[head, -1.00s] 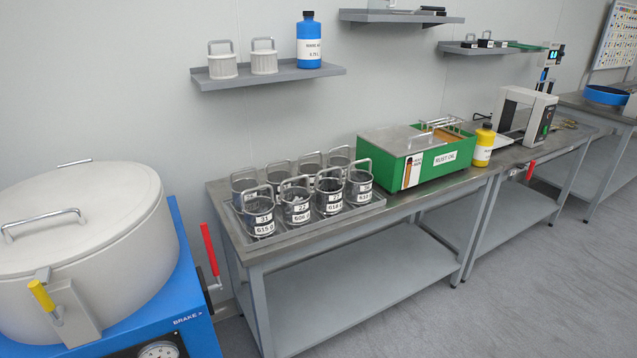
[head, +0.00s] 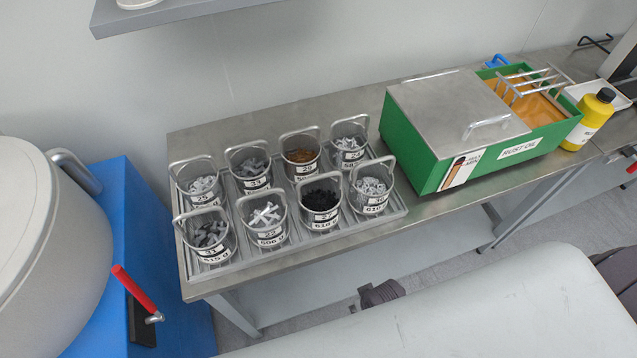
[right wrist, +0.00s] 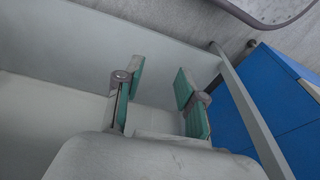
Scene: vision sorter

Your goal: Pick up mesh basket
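Several round mesh baskets with wire handles and white number labels stand upright in two rows in a grey tray (head: 300,243). In the front row are one with dark grey parts (head: 206,236), one with light grey parts (head: 264,221), one with black parts (head: 320,203) and one with pale rings (head: 371,189). In the back row, one holds brown parts (head: 301,155) and the others grey parts. My right gripper (right wrist: 152,88) is open and empty in the right wrist view, over a pale flat surface. No basket shows there. My left gripper is in neither view.
A green rust oil box (head: 408,136) with a metal lid stands right of the tray, beside a yellow bottle (head: 588,122). A large grey drum (head: 45,250) on a blue base with a red lever (head: 136,290) is at left. The steel tabletop (head: 240,118) is bare behind the tray.

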